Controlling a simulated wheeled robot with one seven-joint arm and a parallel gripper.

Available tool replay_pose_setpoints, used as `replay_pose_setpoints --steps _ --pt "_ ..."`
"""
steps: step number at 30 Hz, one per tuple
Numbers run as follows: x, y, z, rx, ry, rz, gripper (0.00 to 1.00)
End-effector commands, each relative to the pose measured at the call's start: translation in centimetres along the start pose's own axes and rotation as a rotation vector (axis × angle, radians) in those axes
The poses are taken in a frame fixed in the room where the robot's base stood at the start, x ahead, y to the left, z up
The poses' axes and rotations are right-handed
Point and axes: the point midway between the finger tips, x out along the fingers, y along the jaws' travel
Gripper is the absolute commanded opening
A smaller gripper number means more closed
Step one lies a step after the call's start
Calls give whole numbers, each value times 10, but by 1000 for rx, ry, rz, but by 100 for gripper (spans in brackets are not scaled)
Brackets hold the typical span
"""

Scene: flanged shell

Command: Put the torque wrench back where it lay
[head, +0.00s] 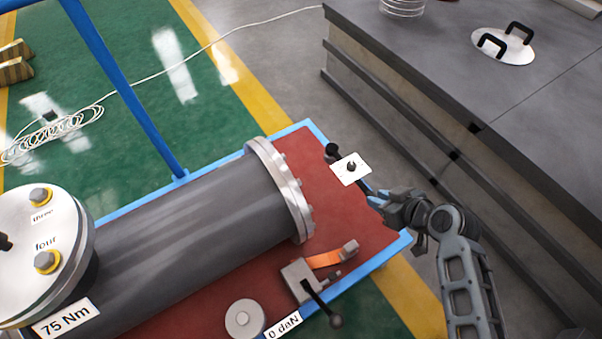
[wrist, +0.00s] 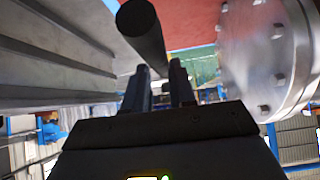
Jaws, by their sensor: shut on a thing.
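My gripper (head: 379,198) is shut on the torque wrench (head: 332,150), a dark bar with a thick round black end. In the head view the wrench slants up-left from my fingers, over the right end of the red-topped table (head: 324,135). A white square plate with a black knob (head: 343,177) overlaps the bar there; I cannot tell whether it is attached. In the wrist view the wrench (wrist: 146,28) runs between my two fingers (wrist: 160,88) and points away from them. I cannot tell whether the wrench touches the table. Its former resting place is not marked out.
The grey flanged shell (head: 195,225) lies on the table, its bolted flange (head: 280,190) near the wrench. A clamp with a lever (head: 300,280) and orange strap stands in front. A grey bench (head: 430,50) with a handled lid (head: 503,45) is at right, across a floor gap.

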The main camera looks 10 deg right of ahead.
Motion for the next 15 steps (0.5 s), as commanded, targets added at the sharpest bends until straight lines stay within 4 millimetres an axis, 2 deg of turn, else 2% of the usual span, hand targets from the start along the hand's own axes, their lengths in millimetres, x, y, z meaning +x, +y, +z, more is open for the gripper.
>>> replay_pose_setpoints --steps 7,15 --pt "19 -1 3 -7 5 -6 0" --pt "76 -14 -8 -8 4 -6 0"
